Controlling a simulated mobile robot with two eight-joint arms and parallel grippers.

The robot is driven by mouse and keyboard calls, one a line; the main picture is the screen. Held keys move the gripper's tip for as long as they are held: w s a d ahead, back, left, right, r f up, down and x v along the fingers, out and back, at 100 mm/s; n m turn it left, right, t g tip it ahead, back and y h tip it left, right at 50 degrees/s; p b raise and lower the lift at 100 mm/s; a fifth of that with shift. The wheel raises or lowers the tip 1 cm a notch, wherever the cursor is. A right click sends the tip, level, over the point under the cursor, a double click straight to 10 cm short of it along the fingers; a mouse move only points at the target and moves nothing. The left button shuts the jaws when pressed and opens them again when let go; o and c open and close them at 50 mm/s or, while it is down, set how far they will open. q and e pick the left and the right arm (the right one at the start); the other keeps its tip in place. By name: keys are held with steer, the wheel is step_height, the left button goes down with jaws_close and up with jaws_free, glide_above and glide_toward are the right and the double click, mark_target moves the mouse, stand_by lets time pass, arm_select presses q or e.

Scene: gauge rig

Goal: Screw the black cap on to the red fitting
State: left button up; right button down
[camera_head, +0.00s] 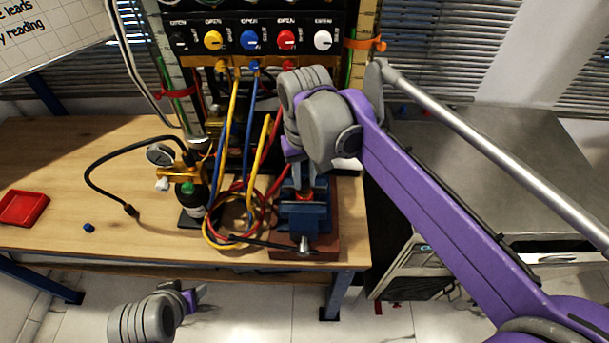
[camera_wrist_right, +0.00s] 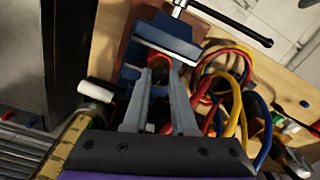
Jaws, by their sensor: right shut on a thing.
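A blue vise (camera_head: 303,216) stands near the front right of the wooden table. The red fitting (camera_head: 305,181) shows as a small red-orange patch above its jaws, mostly hidden by my right gripper (camera_head: 302,172). In the wrist view, my right gripper (camera_wrist_right: 161,78) points at the vise (camera_wrist_right: 166,40), its two grey fingers closed on a small dark thing, which looks like the black cap (camera_wrist_right: 159,90). A bit of red shows at the fingertips. I cannot tell whether cap and fitting touch. My left gripper (camera_head: 192,297) hangs low in front of the table, its jaws unclear.
Coiled red, blue and yellow leads (camera_head: 232,228) lie just left of the vise. A gauge (camera_head: 160,154) on a brass fitting, a black hose end (camera_head: 131,211), a small blue cap (camera_head: 88,228) and a red tray (camera_head: 22,208) are further left. A valve panel (camera_head: 250,38) stands behind.

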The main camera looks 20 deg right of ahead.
steer(key=m, duration=0.4)
steer(key=shift+m, duration=0.3)
steer(key=shift+m+p, duration=0.3)
steer(key=shift+m, duration=0.2)
steer(key=m, duration=0.4)
steer(key=shift+m, duration=0.8)
steer(key=m, duration=0.3)
steer(key=shift+m+p, duration=0.3)
steer(key=shift+p, duration=0.05)
